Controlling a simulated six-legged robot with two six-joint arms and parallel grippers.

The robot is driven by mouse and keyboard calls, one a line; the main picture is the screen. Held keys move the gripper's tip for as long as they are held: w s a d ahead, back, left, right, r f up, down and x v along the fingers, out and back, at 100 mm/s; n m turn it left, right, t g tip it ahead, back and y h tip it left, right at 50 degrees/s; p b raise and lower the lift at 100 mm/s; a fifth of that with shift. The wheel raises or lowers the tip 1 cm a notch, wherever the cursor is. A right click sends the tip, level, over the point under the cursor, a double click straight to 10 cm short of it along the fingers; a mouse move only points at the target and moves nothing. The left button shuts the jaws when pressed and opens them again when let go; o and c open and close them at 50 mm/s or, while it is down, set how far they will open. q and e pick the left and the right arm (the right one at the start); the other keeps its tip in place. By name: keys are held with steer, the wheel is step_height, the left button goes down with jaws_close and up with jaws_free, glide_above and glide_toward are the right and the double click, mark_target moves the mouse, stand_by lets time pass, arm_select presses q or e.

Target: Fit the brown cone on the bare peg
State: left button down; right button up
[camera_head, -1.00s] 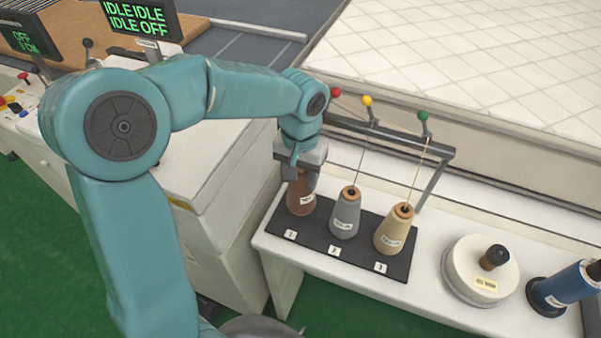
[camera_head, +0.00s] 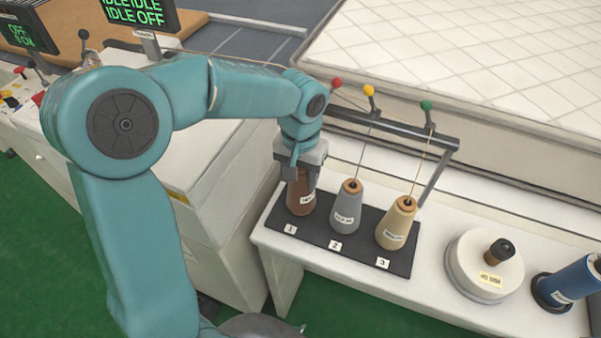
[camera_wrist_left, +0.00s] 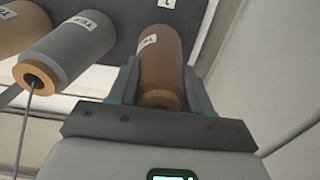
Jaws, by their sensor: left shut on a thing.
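The brown cone (camera_head: 299,196) stands upright at position 1 of the black peg board (camera_head: 318,238). It also shows in the left wrist view (camera_wrist_left: 163,65), between the two fingers. My left gripper (camera_head: 301,178) comes down from above and is shut on the upper part of the brown cone. The peg at position 1 is hidden by the cone, so I cannot tell how fully the cone is seated. A grey cone (camera_head: 346,210) stands at position 2 and a cream cone (camera_head: 395,226) at position 3. My right gripper is not in view.
Thread runs from the grey and cream cones up to a rail (camera_head: 400,135) with red, yellow and green balls. A quilted mattress (camera_head: 480,55) lies behind.

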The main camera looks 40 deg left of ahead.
arm_select(q)
steer(key=shift+f+b, duration=0.6)
steer(key=shift+f, duration=0.15)
steer(key=shift+c, duration=2.1)
jaws_free()
steer(key=shift+r, duration=0.15)
step_height(320, 180, up, 16)
steer(key=p, duration=0.1)
